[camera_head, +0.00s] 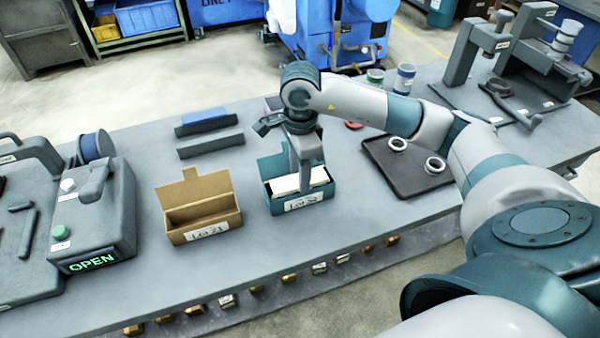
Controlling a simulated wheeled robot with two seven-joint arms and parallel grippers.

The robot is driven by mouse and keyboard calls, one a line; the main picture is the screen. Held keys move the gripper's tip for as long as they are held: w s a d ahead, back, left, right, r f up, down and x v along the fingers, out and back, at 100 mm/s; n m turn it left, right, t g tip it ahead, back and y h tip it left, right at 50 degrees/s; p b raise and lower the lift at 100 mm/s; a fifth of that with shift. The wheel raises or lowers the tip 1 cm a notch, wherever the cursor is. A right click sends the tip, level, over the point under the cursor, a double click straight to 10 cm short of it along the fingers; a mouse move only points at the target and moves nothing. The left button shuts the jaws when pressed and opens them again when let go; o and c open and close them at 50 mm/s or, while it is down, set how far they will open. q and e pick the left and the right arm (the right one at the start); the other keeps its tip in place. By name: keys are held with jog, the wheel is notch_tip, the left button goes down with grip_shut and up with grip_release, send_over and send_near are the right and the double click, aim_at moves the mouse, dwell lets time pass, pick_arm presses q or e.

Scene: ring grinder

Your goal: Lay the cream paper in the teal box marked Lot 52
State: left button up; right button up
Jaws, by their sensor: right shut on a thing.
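The teal box (271,207) marked Lot 52 stands open near the front edge of the grey table, its raised back flap behind my gripper. The cream paper (286,184) shows inside the box's opening, lying roughly level between its walls. My right gripper (305,186) points straight down into the box and is shut on the cream paper. The fingers hide part of the paper, and I cannot tell whether it touches the bottom. My left gripper is not in view.
A tan box (205,222) marked Lot 21 stands open to the left. A grey machine (105,215) with a lit OPEN sign is at the far left. A dark tray (410,182) with two rings (397,144) lies right of the teal box. Grey bars (210,145) lie behind.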

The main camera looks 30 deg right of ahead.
jog(key=shift+f, duration=0.1)
dwell(0.3)
jog(key=o, duration=1.1)
jog(key=shift+d, duration=0.1)
jog(key=shift+o, duration=0.6)
jog(key=shift+o, duration=1.2)
jog(key=shift+s+a+r+p, duration=0.1)
jog(key=shift+r+p, duration=0.1)
jog(key=shift+r, duration=0.25)
jog(key=shift+s+a+r+p, duration=0.1)
jog(key=shift+r+p, duration=0.05)
jog(key=shift+r, duration=0.25)
jog(key=shift+s+a+r+p, duration=0.1)
jog(key=shift+s+r+p, duration=0.2)
jog(key=shift+r, duration=0.45)
jog(key=shift+s+d+r+p, duration=0.1)
jog(key=shift+s+r+p, duration=0.2)
jog(key=shift+r, duration=0.45)
jog(key=shift+s+a+r+p, duration=0.1)
jog(key=shift+s+r+p, duration=0.2)
jog(key=shift+r, duration=0.45)
jog(key=shift+f, duration=0.1)
